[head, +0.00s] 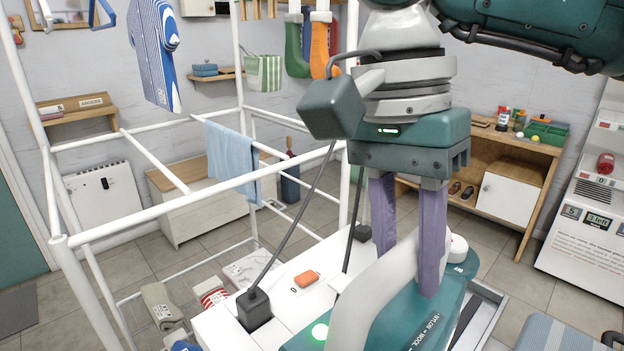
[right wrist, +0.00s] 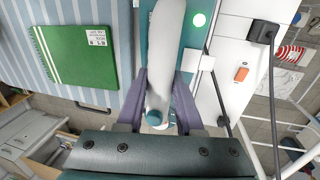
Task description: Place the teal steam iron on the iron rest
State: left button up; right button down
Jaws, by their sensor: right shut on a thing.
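The teal steam iron (head: 440,308) fills the bottom centre of the head view, with a thick pale handle and a lit green light. My right gripper (head: 408,266) points down, its purple fingers shut on the handle. In the right wrist view the handle (right wrist: 164,45) lies between the fingers of the same gripper (right wrist: 160,92). A grey metal frame, which looks like the iron rest (head: 488,312), shows beside and under the iron. The iron hides most of it, and I cannot tell whether they touch. My left gripper is not in view.
A white board (head: 245,318) with an orange switch (head: 306,279) and a black plug (head: 254,308) lies left of the iron. Cords rise from there. White rails (head: 200,198) stand at left. A striped cover (right wrist: 85,20) carries a green notebook (right wrist: 72,52).

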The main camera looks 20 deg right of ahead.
aim_at(398, 314)
jog(key=shift+f, duration=2.5)
jog(key=c, duration=0.5)
grip_release()
jog(key=shift+c, duration=0.2)
notch_tip(398, 314, up, 12)
jog(key=w, duration=0.2)
jog(key=shift+a+b, duration=0.4)
jog(key=shift+b, duration=0.05)
